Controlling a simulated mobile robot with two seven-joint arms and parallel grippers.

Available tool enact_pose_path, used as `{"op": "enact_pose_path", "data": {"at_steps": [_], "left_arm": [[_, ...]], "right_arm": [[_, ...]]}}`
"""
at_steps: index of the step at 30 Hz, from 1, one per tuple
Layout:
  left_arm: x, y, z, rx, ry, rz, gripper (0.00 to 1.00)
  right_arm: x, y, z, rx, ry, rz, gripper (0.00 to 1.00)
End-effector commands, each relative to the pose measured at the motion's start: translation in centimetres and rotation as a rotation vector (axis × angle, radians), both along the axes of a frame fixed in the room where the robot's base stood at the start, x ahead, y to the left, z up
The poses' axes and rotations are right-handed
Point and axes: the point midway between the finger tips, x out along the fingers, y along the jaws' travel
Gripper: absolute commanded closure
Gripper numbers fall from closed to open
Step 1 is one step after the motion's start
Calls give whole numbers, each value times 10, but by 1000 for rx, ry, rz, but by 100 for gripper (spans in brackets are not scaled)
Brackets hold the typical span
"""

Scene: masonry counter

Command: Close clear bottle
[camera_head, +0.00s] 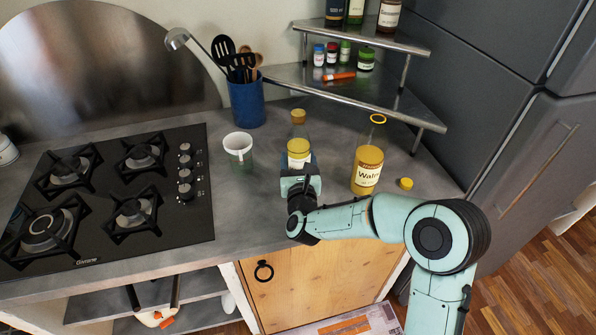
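A clear glass bottle (367,166) of yellow liquid, its label partly readable as "Waln…", stands upright on the counter. Its yellow-rimmed mouth has no cap on it. A small yellow cap (406,184) lies on the counter to its right. A second clear bottle (299,150) with a brown stopper stands to the left. My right gripper (300,172) is directly in front of this second bottle and covers its lower part. Its fingers are mostly hidden, so I cannot tell whether they are open or touch the bottle. My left gripper is not in view.
A black gas hob (112,190) fills the left counter. A metal corner shelf (350,92) with jars stands behind. Grey counter is bare between hob and mug.

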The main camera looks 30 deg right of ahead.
Motion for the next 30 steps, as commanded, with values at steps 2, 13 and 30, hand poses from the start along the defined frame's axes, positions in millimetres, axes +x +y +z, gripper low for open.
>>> {"op": "enact_pose_path", "data": {"at_steps": [2, 13, 30], "left_arm": [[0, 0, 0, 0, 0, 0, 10], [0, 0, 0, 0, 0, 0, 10], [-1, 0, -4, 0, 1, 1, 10]], "right_arm": [[0, 0, -9, 0, 1, 1, 100], [0, 0, -40, -2, -4, 0, 100], [0, 0, -44, 1, 2, 1, 8]]}}
